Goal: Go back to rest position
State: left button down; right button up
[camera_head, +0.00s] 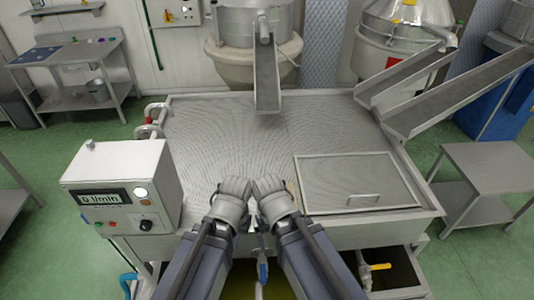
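My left gripper (236,185) and my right gripper (268,186) sit side by side near the middle of the camera_head view. Both arms come up from the bottom edge. The grippers are close together, over the front part of a wide metal tank with a perforated top (220,130). I see nothing held in either one. Their fingers are too small and foreshortened to show whether they are open or shut.
A control box (125,185) with a display stands left of my arms. A hatch lid (355,180) with a handle lies at right. Chutes (460,95) slope in from the back right. A blue-handled valve (262,268) is between my arms.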

notch_tip(320, 180, down, 14)
jog(key=b, duration=1.3)
jog(key=shift+f+b, duration=0.25)
jog(key=shift+b, duration=0.1)
